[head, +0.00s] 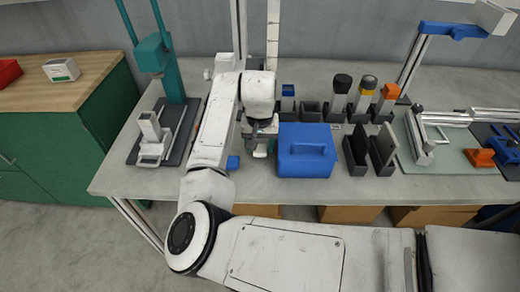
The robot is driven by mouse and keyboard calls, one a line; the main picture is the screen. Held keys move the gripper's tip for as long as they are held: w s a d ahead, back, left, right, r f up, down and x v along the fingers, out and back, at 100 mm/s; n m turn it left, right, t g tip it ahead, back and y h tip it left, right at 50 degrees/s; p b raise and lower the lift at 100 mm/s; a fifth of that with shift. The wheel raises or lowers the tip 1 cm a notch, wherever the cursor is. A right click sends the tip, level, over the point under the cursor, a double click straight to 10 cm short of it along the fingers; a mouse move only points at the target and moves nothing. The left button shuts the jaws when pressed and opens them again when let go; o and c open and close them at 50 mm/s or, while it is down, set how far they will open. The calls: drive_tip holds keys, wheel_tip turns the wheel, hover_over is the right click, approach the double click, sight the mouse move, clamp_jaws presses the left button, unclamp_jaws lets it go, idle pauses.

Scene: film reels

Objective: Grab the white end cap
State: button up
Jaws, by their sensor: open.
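My gripper (260,148) hangs over the work table, just left of the blue lidded box (305,160). It points down and its jaws are open. A small pale piece (260,154) shows at the fingertips, low near the table top. It may be the white end cap, but it is too small and too covered by the gripper to be sure. I cannot tell whether the fingers touch it.
A small blue block (233,162) lies left of the gripper. Dark holders with round-topped tools (340,92) stand behind the box, and black upright slots (383,150) stand right of it. A teal press (152,55) stands at left. The front table strip is clear.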

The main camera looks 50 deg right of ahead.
drive_tip(key=shift+f, duration=0.55)
drive_tip(key=c, duration=0.8)
